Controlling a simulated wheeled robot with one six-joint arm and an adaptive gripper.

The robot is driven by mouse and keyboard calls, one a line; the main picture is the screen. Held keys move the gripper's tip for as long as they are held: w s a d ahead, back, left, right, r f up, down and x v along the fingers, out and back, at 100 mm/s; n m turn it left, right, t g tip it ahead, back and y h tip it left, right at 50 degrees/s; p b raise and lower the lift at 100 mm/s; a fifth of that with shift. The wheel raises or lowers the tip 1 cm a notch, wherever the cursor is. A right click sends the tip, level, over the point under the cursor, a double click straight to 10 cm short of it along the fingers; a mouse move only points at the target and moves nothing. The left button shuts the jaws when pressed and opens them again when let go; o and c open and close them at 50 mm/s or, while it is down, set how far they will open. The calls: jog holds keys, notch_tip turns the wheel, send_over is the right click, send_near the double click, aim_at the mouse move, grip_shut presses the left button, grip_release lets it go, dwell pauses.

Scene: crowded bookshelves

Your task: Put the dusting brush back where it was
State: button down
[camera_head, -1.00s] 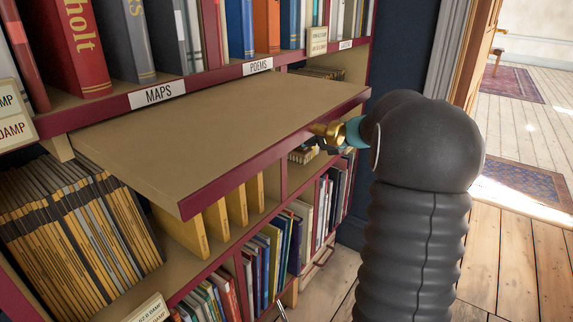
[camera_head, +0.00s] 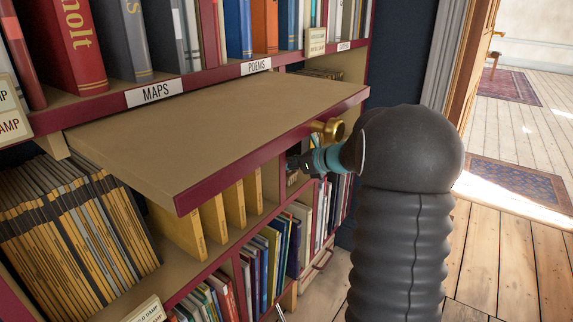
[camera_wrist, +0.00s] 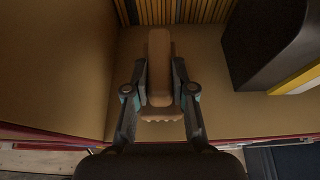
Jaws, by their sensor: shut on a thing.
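The dusting brush (camera_wrist: 159,62) shows in the wrist view as a rounded brown wooden handle with a scalloped lower end. My gripper (camera_wrist: 160,82) is shut on it, one finger on each side. The brush lies over a tan shelf board (camera_wrist: 212,105). I cannot tell whether it touches the board. In the head view my gripper (camera_head: 303,165) is below the right end of the pulled-out board (camera_head: 215,115), at the opening of the compartment under it. The brush cannot be made out there.
In the wrist view a dark block with a yellow edge (camera_wrist: 270,45) stands right of the brush, and thin spines (camera_wrist: 180,10) line the far side. Yellow files (camera_head: 213,220) stand under the board.

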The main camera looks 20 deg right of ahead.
jog(key=shift+f, duration=0.15)
jog(key=c, duration=1)
grip_release()
jog(key=shift+r, duration=0.3)
jog(key=v, duration=1.2)
jog(key=shift+f, duration=0.2)
